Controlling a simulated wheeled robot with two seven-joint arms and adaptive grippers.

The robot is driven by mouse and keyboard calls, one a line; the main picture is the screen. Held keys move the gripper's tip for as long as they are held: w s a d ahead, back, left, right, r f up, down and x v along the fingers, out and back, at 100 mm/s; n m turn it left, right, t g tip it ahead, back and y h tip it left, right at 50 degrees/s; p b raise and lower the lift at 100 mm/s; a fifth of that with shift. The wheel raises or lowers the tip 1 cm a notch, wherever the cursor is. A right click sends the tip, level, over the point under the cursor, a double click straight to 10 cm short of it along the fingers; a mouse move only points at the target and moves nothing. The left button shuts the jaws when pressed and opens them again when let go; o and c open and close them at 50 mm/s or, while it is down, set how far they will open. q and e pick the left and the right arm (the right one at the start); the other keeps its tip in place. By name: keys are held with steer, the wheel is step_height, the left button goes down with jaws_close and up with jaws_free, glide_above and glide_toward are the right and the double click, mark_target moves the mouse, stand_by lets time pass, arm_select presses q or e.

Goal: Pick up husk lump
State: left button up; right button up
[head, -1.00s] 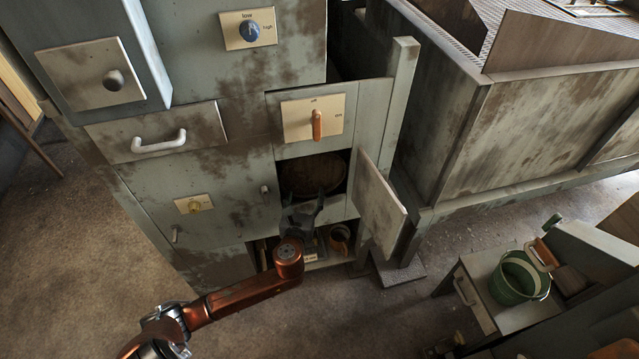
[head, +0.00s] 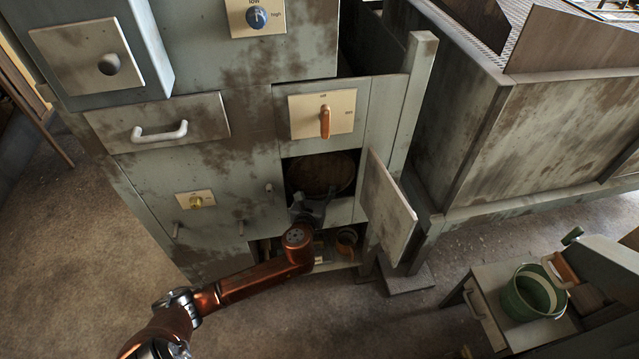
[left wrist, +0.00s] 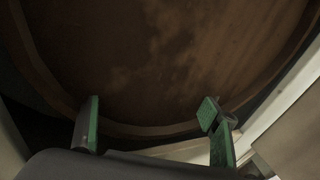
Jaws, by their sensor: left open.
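I cannot make out a husk lump for certain in either view. A large round brown thing (head: 322,172) sits in the dark open compartment of the grey-green cabinet. It fills most of the left wrist view (left wrist: 165,60), with a paler curved rim; I cannot tell whether it is a vessel or what it holds. My left gripper (head: 312,205) is at the lower edge of this compartment, in front of the round thing. In the left wrist view its two green-padded fingers (left wrist: 151,108) are apart with nothing between them, near the rim. My right gripper is not in view.
A small cabinet door (head: 388,208) hangs open just right of the compartment. A lower shelf holds a cup-like container (head: 346,240). An orange-handled switch (head: 325,122) is above the opening. A green bucket (head: 532,293) stands on a side table at right. The floor in front is clear.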

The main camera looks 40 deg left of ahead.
arm_select(q)
steer(key=shift+c, duration=0.2)
steer(key=c, duration=0.9)
